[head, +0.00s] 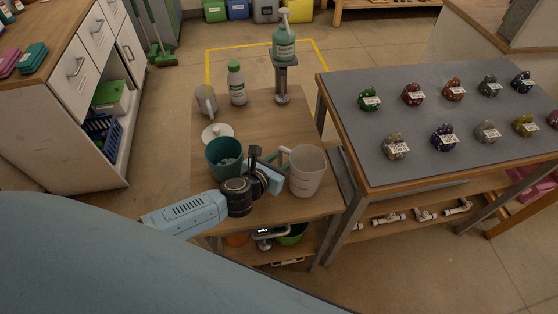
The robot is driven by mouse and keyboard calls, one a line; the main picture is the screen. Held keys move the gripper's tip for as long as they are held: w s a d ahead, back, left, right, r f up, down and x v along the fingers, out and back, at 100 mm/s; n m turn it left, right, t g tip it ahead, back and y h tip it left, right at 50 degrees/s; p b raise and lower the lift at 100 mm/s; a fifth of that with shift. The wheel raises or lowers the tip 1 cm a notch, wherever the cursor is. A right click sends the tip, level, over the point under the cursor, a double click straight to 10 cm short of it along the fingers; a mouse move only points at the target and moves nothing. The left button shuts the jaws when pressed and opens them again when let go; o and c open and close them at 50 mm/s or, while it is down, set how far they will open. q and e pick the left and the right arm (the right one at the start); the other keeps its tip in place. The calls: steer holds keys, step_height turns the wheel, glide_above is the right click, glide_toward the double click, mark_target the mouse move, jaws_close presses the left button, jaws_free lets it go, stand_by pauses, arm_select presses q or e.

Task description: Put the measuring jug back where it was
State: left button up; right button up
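The measuring jug (309,173), pale and translucent with faint markings, stands upright near the front right corner of the wooden table (293,108). My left gripper (267,168) is at the handle side of the jug, low over the table. My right gripper is not in view.
A teal bucket (223,158) stands just left of my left gripper. A grey-topped table (440,110) with several labelled clusters is on the right.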

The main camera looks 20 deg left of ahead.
arm_select(q)
steer(key=shift+s+r, duration=0.2)
steer(key=shift+r, duration=0.1)
steer(key=p+v, duration=0.2)
steer(key=v, duration=0.9)
steer(key=shift+s, duration=0.3)
steer(key=shift+a, duration=0.15)
